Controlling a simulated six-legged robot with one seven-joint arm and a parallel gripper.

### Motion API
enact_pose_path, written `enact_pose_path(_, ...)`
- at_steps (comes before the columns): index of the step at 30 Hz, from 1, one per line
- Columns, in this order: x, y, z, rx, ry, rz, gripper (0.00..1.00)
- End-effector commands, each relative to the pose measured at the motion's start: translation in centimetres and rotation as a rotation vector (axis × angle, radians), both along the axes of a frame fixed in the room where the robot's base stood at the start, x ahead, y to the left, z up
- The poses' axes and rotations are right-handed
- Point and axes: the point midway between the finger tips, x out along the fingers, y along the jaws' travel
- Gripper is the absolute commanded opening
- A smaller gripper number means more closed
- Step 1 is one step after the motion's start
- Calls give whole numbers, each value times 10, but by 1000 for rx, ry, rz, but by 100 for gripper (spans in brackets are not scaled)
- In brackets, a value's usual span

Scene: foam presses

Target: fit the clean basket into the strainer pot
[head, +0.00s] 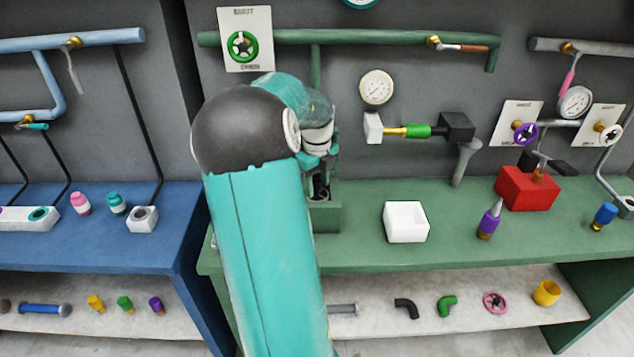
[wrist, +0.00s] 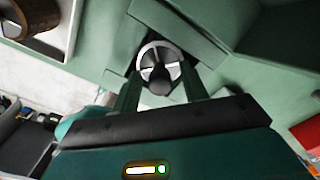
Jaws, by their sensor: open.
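My gripper (wrist: 160,88) is open in the wrist view, with one dark green finger on each side of a round piece (wrist: 159,66) with a pale rim and dark wedges. This looks like the basket's top end; I cannot tell whether the fingers touch it. It sits within the square green strainer pot (wrist: 205,54). In the head view the pot's green body (head: 323,217) stands on the green bench, and my gripper (head: 320,190) is down at its top. My arm hides much of the pot there.
A brown cylinder (wrist: 36,14) lies in a pale tray (wrist: 66,32) in the wrist view. On the green bench (head: 450,255) are an empty white tray (head: 406,235), a purple bottle (head: 489,222) and a red box (head: 527,190). Pipes and gauges line the wall behind.

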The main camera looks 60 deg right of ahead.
Motion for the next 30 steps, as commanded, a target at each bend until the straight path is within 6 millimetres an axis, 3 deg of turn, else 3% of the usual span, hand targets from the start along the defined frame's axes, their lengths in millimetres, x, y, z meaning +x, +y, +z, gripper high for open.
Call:
enact_pose_path(5, 0, -1, 16, -3, -2, 1, 44)
enact_pose_path(19, 0, -1, 109, -2, 0, 1, 44)
enact_pose_path(24, 0, 0, 122, 0, 0, 0, 44)
enact_pose_path(30, 0, 0, 123, 1, 0, 0, 44)
